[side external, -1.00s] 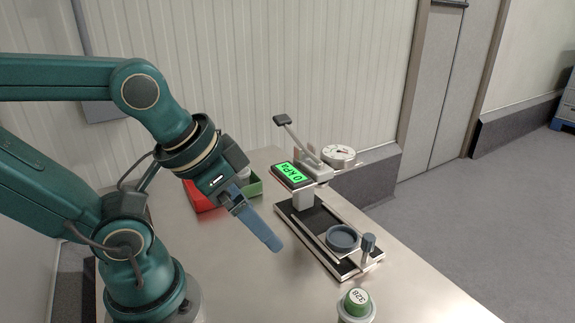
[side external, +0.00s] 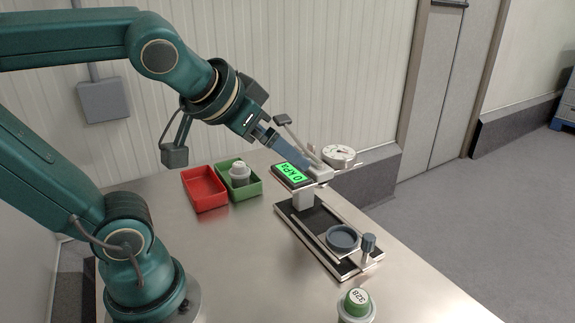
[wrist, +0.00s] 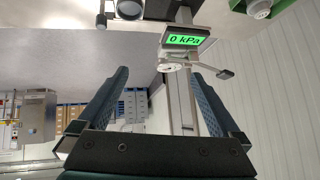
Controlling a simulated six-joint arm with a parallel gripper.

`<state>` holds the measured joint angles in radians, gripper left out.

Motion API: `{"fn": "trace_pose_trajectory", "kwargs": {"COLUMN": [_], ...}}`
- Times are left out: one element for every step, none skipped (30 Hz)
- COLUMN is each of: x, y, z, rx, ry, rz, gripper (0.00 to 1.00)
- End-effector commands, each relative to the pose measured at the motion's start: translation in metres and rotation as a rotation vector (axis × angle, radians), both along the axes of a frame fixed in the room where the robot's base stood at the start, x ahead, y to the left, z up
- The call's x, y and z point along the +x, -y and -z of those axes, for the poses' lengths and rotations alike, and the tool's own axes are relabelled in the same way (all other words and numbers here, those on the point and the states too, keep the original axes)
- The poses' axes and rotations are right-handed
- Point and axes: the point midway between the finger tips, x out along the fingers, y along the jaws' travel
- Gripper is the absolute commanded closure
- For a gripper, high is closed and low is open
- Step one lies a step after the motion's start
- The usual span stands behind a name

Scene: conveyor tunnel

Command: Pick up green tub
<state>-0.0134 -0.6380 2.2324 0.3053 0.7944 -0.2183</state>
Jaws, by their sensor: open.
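A pale tub with a green lid (side external: 356,301) marked 328 stands upright at the front edge of the side view, partly cut off. A green tray (side external: 254,190) holds a pale grey tub (side external: 239,173) at the back; part of the tray (wrist: 238,5) and the tub (wrist: 258,9) show at the top right of the wrist view. My gripper (side external: 304,164) is open, with nothing between its fingers (wrist: 160,75) in the wrist view. It is up by the press's display, well away from the green-lidded tub.
A press with a 0 kPa display (side external: 291,175), gauge (side external: 339,154), lever (side external: 283,120) and dark round cup (side external: 342,238) stands mid-table. A red tray (side external: 205,189) sits left of the green one. The steel table (side external: 235,255) is clear at the front left.

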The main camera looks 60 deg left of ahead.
Motion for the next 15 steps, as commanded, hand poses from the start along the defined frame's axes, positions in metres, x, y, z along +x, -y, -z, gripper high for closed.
{"fn": "trace_pose_trajectory", "kwargs": {"x": [0.010,0.017,0.027,0.034,0.042,0.053,0.061,0.070,0.080,0.087,0.094,0.100,0.104,0.106,0.108], "y": [-0.006,-0.009,-0.013,-0.015,-0.016,-0.017,-0.015,-0.013,-0.007,-0.001,0.006,0.018,0.028,0.039,0.053], "z": [-0.004,-0.008,-0.014,-0.019,-0.024,-0.031,-0.036,-0.041,-0.048,-0.051,-0.054,-0.056,-0.056,-0.056,-0.053], "rx": [0.027,0.043,0.066,0.083,0.099,0.121,0.136,0.148,0.159,0.163,0.164,0.156,0.146,0.131,0.106], "ry": [0.045,0.079,0.125,0.163,0.204,0.260,0.304,0.349,0.405,0.442,0.476,0.513,0.535,0.551,0.562], "rz": [-0.006,-0.007,-0.004,0.001,0.011,0.032,0.055,0.085,0.135,0.179,0.228,0.300,0.359,0.419,0.499], "gripper": [0.00,0.00,0.00,0.00,0.00,0.00,0.00,0.00,0.00,0.00,0.00,0.00,0.00,0.00,0.00]}}
